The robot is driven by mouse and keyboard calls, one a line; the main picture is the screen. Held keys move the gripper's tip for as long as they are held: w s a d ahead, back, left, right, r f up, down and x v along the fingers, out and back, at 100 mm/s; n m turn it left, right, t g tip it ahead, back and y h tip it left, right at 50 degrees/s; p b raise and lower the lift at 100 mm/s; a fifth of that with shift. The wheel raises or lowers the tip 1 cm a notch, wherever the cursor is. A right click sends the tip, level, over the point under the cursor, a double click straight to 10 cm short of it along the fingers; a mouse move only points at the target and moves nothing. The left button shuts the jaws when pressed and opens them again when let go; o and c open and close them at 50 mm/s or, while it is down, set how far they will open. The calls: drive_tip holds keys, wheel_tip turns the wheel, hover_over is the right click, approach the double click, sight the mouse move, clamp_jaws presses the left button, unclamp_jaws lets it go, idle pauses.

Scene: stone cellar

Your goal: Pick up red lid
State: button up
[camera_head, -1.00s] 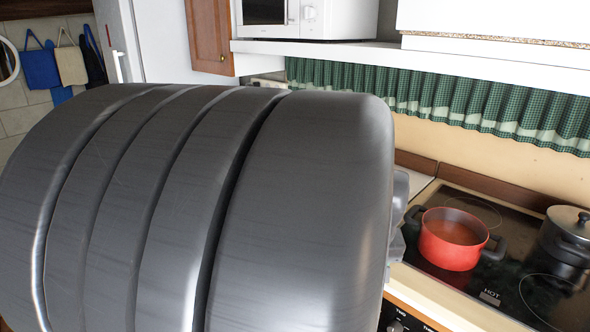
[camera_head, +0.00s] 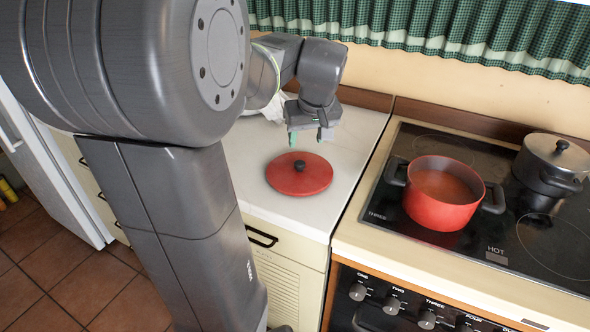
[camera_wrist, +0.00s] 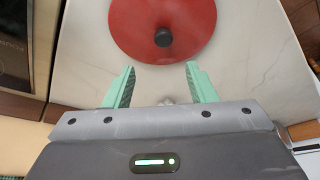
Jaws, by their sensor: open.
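The red lid (camera_head: 299,175) lies flat on the white counter (camera_head: 255,150), with its black knob upward. In the wrist view the red lid (camera_wrist: 185,15) is at the top of the picture, with its knob just beyond the fingertips. My gripper (camera_head: 308,140) is above the counter, over the far side of the lid and apart from it. In the wrist view my gripper (camera_wrist: 161,68) shows its two green fingers spread apart, with nothing between them.
A red pot (camera_head: 441,197) with dark handles stands uncovered on the black stovetop (camera_head: 400,217) to the right of the lid. A grey lidded pot (camera_head: 552,165) stands at the far right. Counter around the lid is clear. Green curtains (camera_head: 430,32) hang behind.

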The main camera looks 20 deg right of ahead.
sight(300, 163)
drive_tip(key=x, duration=0.4)
drive_tip(key=shift+s+a+x, duration=0.1)
drive_tip(key=shift+s+x, duration=0.05)
drive_tip(key=shift+x, duration=0.75)
drive_tip(key=shift+s+a+x, duration=0.1)
drive_tip(key=shift+a+x, duration=0.05)
drive_tip(key=shift+x, duration=0.75)
drive_tip(key=shift+s+a+x, duration=0.1)
drive_tip(key=shift+s+x, duration=0.05)
drive_tip(key=shift+x, duration=0.75)
drive_tip(key=shift+f, duration=0.15)
drive_tip(key=shift+c, duration=0.2)
clamp_jaws()
